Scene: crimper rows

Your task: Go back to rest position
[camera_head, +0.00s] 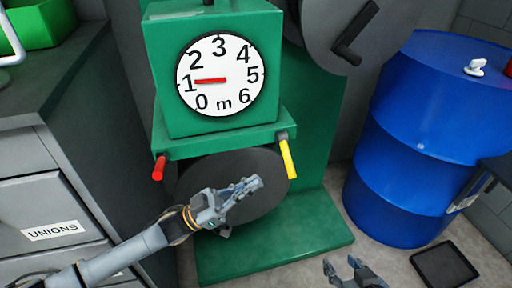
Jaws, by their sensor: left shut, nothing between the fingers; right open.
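My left gripper (250,186) is shut and empty, in front of the dark round disc (268,168) low on the green machine. Its arm comes in from the lower left. I cannot tell whether it touches the disc. My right gripper (341,264) is open and empty at the bottom edge, right of centre, above the floor. A red handle (159,168) and a yellow handle (288,160) stick out below the dial.
A grey drawer cabinet (85,125) marked "UNIONS" stands at left, with a green bin (42,27) on top. A blue drum (425,125) stands at right. A black tray (444,264) lies on the floor. A grey wheel with a black crank (350,45) is at the top.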

